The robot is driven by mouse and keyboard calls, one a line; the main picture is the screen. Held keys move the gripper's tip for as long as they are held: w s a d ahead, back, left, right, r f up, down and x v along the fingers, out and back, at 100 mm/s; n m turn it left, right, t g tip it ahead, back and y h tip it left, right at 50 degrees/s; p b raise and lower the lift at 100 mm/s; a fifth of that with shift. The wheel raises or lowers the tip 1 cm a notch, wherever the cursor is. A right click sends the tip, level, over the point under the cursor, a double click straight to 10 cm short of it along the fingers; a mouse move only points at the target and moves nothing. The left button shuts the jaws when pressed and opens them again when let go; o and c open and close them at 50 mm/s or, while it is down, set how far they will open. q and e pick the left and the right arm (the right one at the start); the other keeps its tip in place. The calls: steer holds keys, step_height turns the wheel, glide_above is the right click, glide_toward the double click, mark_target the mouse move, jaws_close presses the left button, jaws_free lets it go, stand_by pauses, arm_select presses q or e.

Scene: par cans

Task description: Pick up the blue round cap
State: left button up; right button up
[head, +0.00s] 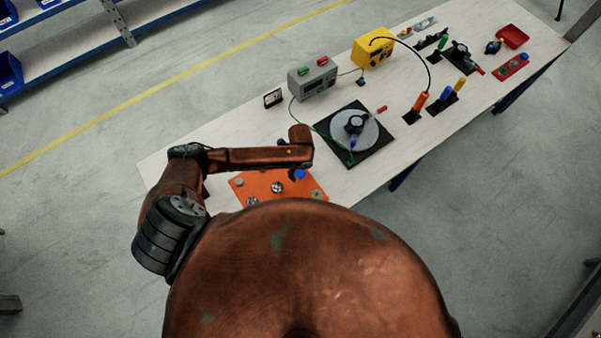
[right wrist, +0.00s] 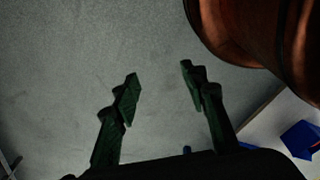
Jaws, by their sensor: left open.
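A blue round cap (head: 299,174) shows as a small blue spot at the upper edge of the orange panel (head: 248,187), at the near end of the table. My left arm reaches over the panel from the left, and its wrist hangs right above the cap. My left gripper (head: 301,167) is open; its fingers are mostly hidden under the wrist. I cannot tell whether they touch the cap. My right gripper (right wrist: 160,73) shows in the right wrist view with its two dark green fingers apart and nothing between them, above the grey floor.
A black square plate with a grey disc (head: 370,128) lies right of the panel. A grey box (head: 313,80), a yellow box (head: 373,48) and several coloured handles stand farther along the table (head: 232,130). My copper body hides the panel's near part.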

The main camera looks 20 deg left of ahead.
arm_select(q)
steer(key=shift+f, duration=0.2)
steer(key=c, duration=0.9)
arm_select(e)
steer(key=shift+s, duration=0.95)
arm_select(q)
steer(key=shift+c, duration=0.2)
arm_select(e)
steer(key=shift+f, duration=0.1)
